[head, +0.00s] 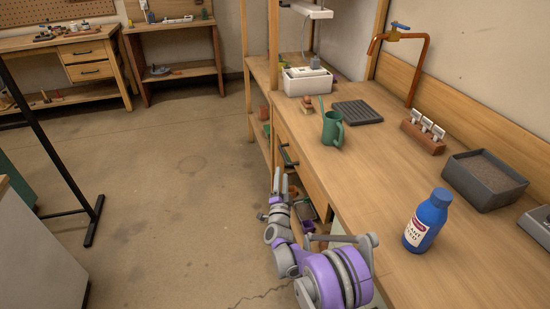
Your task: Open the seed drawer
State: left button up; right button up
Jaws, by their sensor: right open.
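A wooden drawer (303,174) is set in the front of the workbench, under its top, and looks shut. Its dark bar handle (288,154) is on the front, facing the aisle. I take this to be the seed drawer; no label is legible. My right gripper (280,181) is open and appears empty. It points up the picture, just below the handle and apart from it as far as I can tell. My left gripper is not in view.
On the bench top (355,165) stand a green watering can (332,129), a blue bottle (427,222), a dark soil tray (484,180) and a white box (308,82). Small pots sit on a shelf under the drawer. The floor (180,190) left of my arm is clear.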

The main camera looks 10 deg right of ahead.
aim_at(283, 153)
jog(key=x, duration=1)
jog(key=shift+w+d+r, duration=0.1)
jog(key=shift+w, duration=0.2)
grip_shut()
dwell(1.0)
